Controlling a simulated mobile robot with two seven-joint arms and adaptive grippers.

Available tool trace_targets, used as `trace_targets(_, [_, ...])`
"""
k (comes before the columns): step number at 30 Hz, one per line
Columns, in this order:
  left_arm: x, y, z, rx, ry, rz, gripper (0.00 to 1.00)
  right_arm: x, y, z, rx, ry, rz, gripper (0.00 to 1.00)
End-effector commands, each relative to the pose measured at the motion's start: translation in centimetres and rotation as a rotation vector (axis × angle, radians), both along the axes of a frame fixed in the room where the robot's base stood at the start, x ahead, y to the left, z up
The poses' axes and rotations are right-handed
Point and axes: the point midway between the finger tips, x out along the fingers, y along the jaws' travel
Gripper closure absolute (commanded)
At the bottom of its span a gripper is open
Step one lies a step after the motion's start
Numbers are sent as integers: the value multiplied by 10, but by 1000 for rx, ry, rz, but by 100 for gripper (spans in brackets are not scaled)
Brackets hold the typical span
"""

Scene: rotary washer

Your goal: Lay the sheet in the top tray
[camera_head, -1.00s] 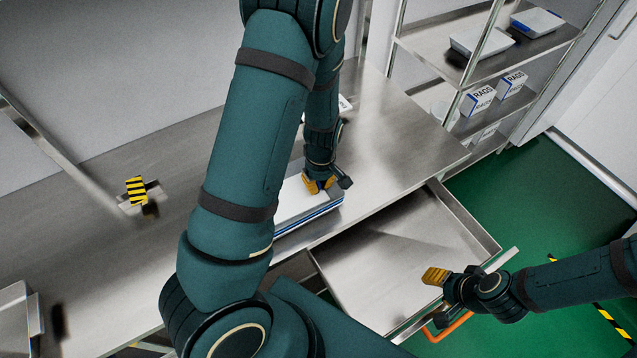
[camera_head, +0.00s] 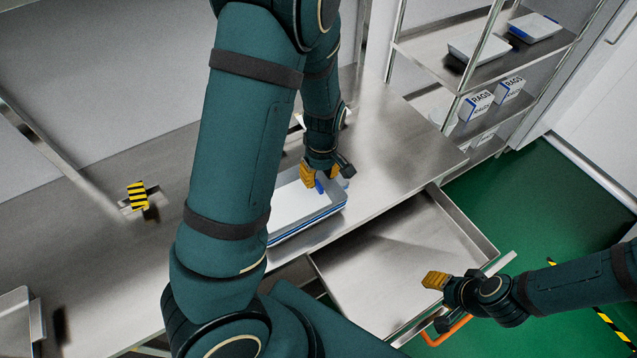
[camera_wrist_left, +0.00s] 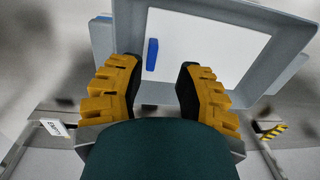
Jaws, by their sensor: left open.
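The white sheet (camera_head: 297,204) lies flat inside the top grey tray (camera_head: 320,217) of a stack on the steel bench. It has a small blue tab (camera_head: 320,187). In the left wrist view the sheet (camera_wrist_left: 205,50) fills the floor of the tray (camera_wrist_left: 279,75), with the tab (camera_wrist_left: 152,54) in front of the fingers. My left gripper (camera_head: 327,178) is open and empty above the tray's far end. My forearm hides the tray's left side. My right gripper (camera_head: 436,302) looks open and empty beside the drawer's front.
A steel drawer (camera_head: 400,245) is pulled out under the bench, with an orange handle (camera_head: 447,331) near my right gripper. A shelf rack (camera_head: 440,50) at the back right holds trays and rag boxes (camera_head: 476,105). The bench right of the trays is clear.

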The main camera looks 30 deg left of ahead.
Motion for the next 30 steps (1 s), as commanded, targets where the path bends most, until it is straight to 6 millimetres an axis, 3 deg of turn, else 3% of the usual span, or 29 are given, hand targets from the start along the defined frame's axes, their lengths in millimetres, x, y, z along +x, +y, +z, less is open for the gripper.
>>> trace_targets(3, [2, -1, 27, -1, -5, -1, 66, 0, 0, 6, 0, 1, 1, 53])
trace_targets(10, [3, -2, 53, -1, -1, -1, 66, 0, 0, 11, 1, 0, 2, 53])
trace_targets(30, [3, -1, 58, 0, 0, 1, 66, 0, 0, 11, 1, 1, 3, 53])
